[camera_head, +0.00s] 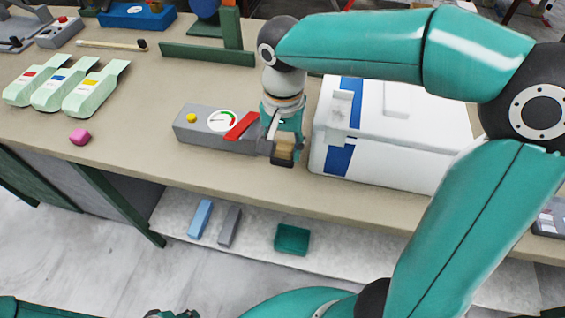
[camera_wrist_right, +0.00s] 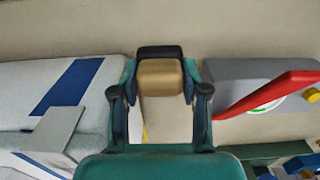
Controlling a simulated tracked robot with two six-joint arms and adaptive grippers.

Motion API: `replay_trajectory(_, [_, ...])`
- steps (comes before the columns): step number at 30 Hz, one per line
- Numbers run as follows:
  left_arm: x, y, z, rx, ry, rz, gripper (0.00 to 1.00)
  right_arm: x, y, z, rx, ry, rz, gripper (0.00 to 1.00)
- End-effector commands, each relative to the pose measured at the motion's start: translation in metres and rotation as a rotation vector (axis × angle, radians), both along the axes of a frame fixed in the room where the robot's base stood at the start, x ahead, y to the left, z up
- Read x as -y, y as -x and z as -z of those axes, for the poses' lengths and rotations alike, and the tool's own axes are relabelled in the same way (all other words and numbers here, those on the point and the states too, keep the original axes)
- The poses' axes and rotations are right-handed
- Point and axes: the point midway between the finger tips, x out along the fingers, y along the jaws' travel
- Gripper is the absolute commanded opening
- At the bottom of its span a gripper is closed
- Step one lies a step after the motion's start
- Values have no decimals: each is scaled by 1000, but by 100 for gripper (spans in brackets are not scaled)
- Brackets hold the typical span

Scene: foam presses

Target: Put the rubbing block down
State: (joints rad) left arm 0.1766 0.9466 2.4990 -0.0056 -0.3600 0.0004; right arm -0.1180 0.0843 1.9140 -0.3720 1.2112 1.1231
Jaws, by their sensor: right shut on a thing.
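The rubbing block (camera_head: 284,152), tan with a black end, is in my right gripper (camera_head: 280,138), low over the front part of the bench. In the right wrist view the block (camera_wrist_right: 160,76) sits between the two fingers of my right gripper (camera_wrist_right: 159,92), which is shut on it. I cannot tell whether the block touches the bench top (camera_head: 130,150). My left gripper (camera_head: 172,314) barely shows at the bottom edge of the head view; its fingers are cut off.
A grey gauge box (camera_head: 205,138) with a red lever (camera_head: 241,126) stands left of the block, and a white box (camera_head: 375,140) right of it. A lower shelf (camera_head: 260,240) holds small blocks.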

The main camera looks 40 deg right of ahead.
Motion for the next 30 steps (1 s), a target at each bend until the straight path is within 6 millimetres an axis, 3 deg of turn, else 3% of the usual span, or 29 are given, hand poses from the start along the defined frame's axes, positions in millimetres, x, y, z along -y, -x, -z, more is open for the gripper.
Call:
replay_trajectory(15, [0,0,4,0,0,0,40,1,0,53,-2,1,1,9])
replay_trajectory(26, [0,0,7,0,0,0,40,1,0,57,0,0,2,9])
replay_trajectory(27, [0,0,6,0,0,0,40,1,0,56,0,0,3,50])
replay_trajectory(30, [0,0,6,0,0,0,40,1,0,55,0,0,3,67])
